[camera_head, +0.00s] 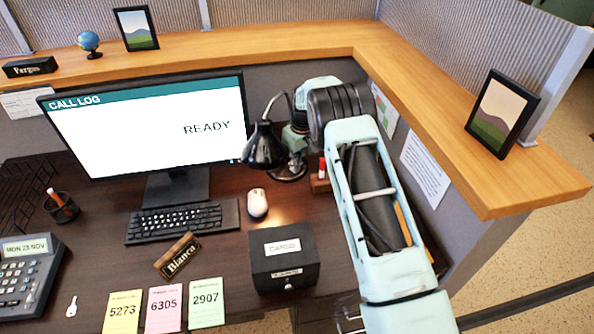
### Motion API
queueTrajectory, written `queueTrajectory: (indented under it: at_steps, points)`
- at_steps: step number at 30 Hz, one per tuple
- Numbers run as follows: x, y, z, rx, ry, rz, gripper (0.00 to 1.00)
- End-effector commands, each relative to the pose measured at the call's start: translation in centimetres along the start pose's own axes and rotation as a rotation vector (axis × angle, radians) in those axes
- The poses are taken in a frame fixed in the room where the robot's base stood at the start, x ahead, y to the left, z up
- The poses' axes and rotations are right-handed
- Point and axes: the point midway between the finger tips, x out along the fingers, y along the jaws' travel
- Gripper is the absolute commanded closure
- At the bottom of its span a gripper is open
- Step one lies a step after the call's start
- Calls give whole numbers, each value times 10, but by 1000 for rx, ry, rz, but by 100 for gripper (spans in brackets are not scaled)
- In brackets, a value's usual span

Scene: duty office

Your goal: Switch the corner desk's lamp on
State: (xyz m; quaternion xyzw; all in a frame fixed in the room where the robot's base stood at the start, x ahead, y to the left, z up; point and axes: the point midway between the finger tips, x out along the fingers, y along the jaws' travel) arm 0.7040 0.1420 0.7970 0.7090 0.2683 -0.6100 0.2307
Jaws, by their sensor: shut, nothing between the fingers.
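The black desk lamp (265,147) stands at the back of the corner desk (230,266), right of the monitor. Its shade tilts down to the left and its round base (289,172) sits on the desk. My arm reaches in from the lower right. My gripper (294,141) is at the lamp, just behind and right of the shade. It is shut and empty, and its fingertips are mostly hidden by the lamp. I cannot tell whether it touches the lamp. A warm, lighter patch shows on the desk below the shade. The lamp's switch cannot be made out.
A monitor (150,125) reading READY, keyboard (182,222), white mouse (257,203) and black box (284,258) stand left of my arm. A wooden ledge (430,110) runs behind and right, bearing a picture frame (502,113).

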Motion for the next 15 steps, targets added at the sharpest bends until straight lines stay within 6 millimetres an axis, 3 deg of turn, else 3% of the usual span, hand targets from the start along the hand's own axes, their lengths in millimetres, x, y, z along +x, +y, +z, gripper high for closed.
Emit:
queueTrajectory:
  at_steps: [15]
  points:
    - [-31,1,-5,0,1,1,100]
